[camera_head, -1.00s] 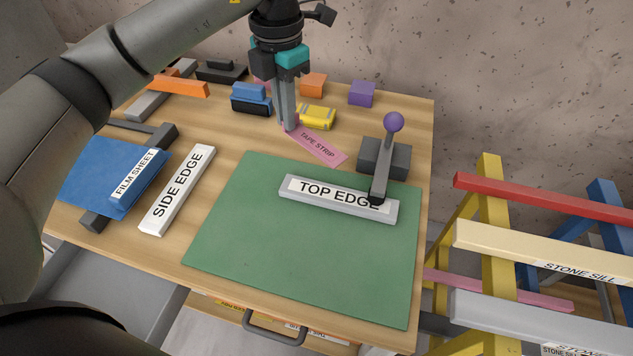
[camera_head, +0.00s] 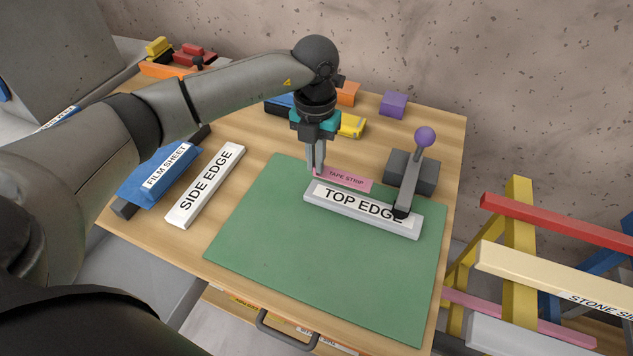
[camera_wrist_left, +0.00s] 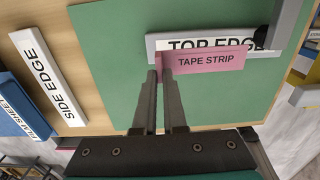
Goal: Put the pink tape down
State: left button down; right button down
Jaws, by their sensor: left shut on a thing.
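The pink tape strip (camera_head: 345,180), labelled TAPE STRIP, is held by one end in my left gripper (camera_head: 315,172). The strip extends to the right from the fingertips. It is just behind the TOP EDGE bar (camera_head: 330,199) in the head view. In the left wrist view the strip (camera_wrist_left: 206,60) overlaps the lower part of the TOP EDGE label, and the left fingers (camera_wrist_left: 158,78) close at its left end. I cannot tell whether the strip touches the bar or the green mat (camera_head: 310,260). My right gripper is not in view.
A grey clamp (camera_head: 408,180) with a purple knob presses on the bar's right end. The SIDE EDGE bar (camera_head: 205,185) and blue FILM SHEET (camera_head: 150,184) lie left of the mat. Coloured blocks stand at the back. The mat's front is clear.

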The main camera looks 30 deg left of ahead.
aim_at(316, 194)
pick_arm(q)
jog(key=shift+f+b, duration=0.35)
jog(key=shift+f, duration=2.85)
jog(key=shift+f, duration=0.15)
jog(key=c, duration=1)
grip_release()
jog(key=shift+r, duration=0.5)
notch_tip(316, 194, up, 11)
jog(key=shift+r+p, duration=0.2)
jog(key=shift+p, duration=0.5)
